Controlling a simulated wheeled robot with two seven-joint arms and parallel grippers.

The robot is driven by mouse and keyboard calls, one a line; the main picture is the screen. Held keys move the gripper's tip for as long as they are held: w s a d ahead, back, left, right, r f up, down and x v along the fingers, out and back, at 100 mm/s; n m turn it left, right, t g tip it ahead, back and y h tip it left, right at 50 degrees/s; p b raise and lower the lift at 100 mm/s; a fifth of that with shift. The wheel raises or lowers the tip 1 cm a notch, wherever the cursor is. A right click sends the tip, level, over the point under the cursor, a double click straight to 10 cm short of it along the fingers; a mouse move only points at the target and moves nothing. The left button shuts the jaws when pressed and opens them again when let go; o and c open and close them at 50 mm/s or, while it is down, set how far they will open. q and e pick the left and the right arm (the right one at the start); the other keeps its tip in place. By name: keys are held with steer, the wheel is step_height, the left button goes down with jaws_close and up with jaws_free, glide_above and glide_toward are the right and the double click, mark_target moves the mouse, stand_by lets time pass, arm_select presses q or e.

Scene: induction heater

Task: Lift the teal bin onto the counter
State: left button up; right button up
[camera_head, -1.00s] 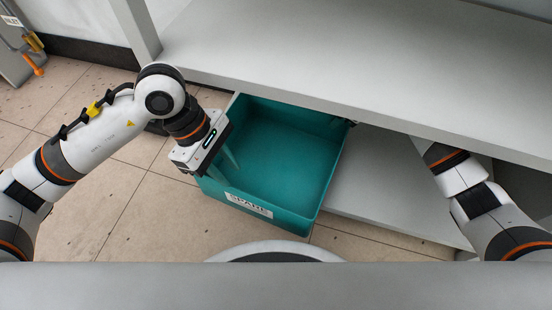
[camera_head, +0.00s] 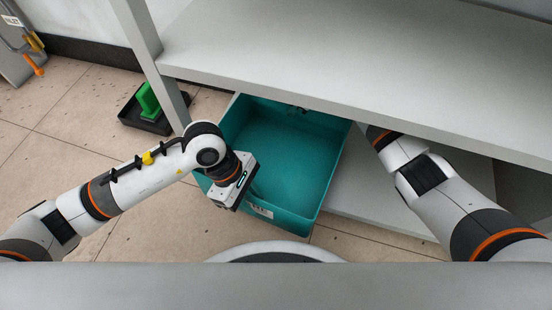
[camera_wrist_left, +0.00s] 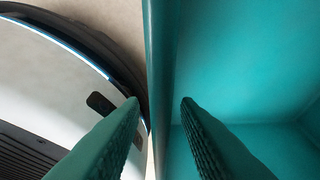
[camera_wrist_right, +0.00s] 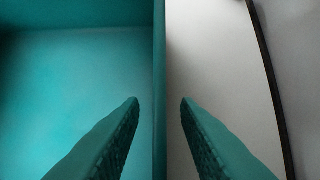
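The teal bin (camera_head: 290,165) sits upright on the lower shelf, under the counter (camera_head: 330,60), with its front part sticking out. It looks empty. My left gripper (camera_head: 250,200) is at its front wall, partly covering the label (camera_head: 260,211). In the left wrist view the open fingers (camera_wrist_left: 160,102) stand on either side of the wall's rim, with gaps. In the right wrist view my right gripper (camera_wrist_right: 160,102) is open, with a teal wall edge (camera_wrist_right: 160,60) between its fingers. In the head view the counter hides the right gripper; I cannot tell which wall it is at.
The lower shelf (camera_head: 365,190) has bare room right of the bin. A grey post (camera_head: 140,50) stands at the left. A black tray (camera_head: 135,120) with a green object (camera_head: 149,100) lies on the tiled floor beyond it. The counter top is clear where seen.

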arm_select(q)
jaws_close()
arm_select(e)
jaws_close()
arm_select(q)
steer(key=shift+r, duration=0.15)
arm_select(e)
steer(key=shift+r, duration=0.1)
